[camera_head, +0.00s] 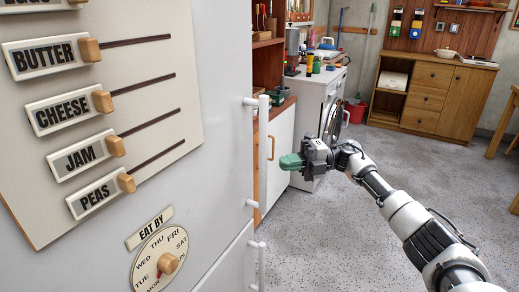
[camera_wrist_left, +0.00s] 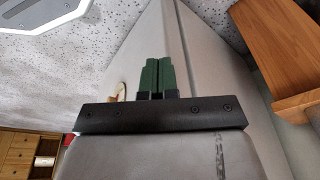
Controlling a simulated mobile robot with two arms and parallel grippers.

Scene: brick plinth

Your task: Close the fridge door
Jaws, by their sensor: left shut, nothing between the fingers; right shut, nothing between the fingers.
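The white fridge door (camera_head: 222,60) fills the left of the head view, with its front toward me. Its upper handle (camera_head: 263,150) is a white vertical bar near the right edge, and a lower handle (camera_head: 261,268) shows below. The fridge's inside is hidden, so I cannot tell how far the door stands open. My right gripper (camera_head: 291,161) is shut and empty, its green fingertips just right of the upper handle in the picture; contact is unclear. My left gripper (camera_wrist_left: 157,75) is shut and empty in the left wrist view, in front of pale, seamed surfaces. It is outside the head view.
The door carries a board with food labels (camera_head: 55,56) and wooden sliders, plus an "eat by" dial (camera_head: 160,262). Behind the handles stand a white cabinet (camera_head: 280,150) and a washing machine (camera_head: 318,95). A wooden sideboard (camera_head: 428,95) is farther back. Speckled floor (camera_head: 330,230) is open at right.

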